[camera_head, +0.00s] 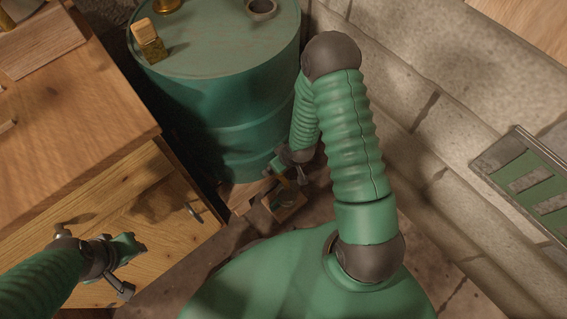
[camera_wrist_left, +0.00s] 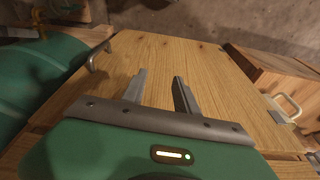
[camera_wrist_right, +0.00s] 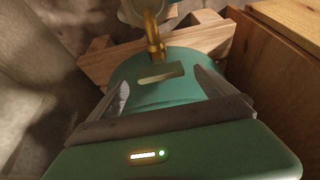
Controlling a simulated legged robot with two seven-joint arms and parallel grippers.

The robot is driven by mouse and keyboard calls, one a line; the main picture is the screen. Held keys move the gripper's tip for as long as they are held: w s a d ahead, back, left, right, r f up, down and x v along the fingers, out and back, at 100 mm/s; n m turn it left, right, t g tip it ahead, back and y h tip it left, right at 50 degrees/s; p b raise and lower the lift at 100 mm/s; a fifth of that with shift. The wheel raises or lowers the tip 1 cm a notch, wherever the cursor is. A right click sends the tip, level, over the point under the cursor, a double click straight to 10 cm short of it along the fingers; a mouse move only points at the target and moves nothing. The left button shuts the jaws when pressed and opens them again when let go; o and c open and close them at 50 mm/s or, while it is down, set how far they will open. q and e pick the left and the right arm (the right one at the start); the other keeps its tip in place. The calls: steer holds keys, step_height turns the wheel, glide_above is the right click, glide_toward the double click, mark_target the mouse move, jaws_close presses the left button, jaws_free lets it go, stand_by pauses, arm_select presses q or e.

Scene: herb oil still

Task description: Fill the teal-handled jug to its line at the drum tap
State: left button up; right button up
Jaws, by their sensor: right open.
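The teal drum (camera_head: 215,100) stands upright at the back. A brass tap (camera_wrist_right: 153,38) shows in the right wrist view, with a pale rounded form (camera_wrist_right: 135,10) at the top edge that may be the jug. My right gripper (camera_head: 292,178) is low beside the drum's base, its fingers apart. A teal curved shape with a pale slot (camera_wrist_right: 160,73) appears between them; I cannot tell whether it is the jug's handle or the drum. The jug and its line are not clearly visible. My left gripper (camera_head: 130,268) is open and empty above the cabinet front.
A wooden cabinet (camera_head: 75,130) stands at the left, with metal handles on its front (camera_wrist_left: 150,60). Wooden slats (camera_wrist_right: 195,45) lie low by the drum. A block wall (camera_head: 430,100) bounds the right side.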

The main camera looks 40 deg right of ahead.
steer(key=shift+x, duration=0.9)
steer(key=shift+r, duration=0.1)
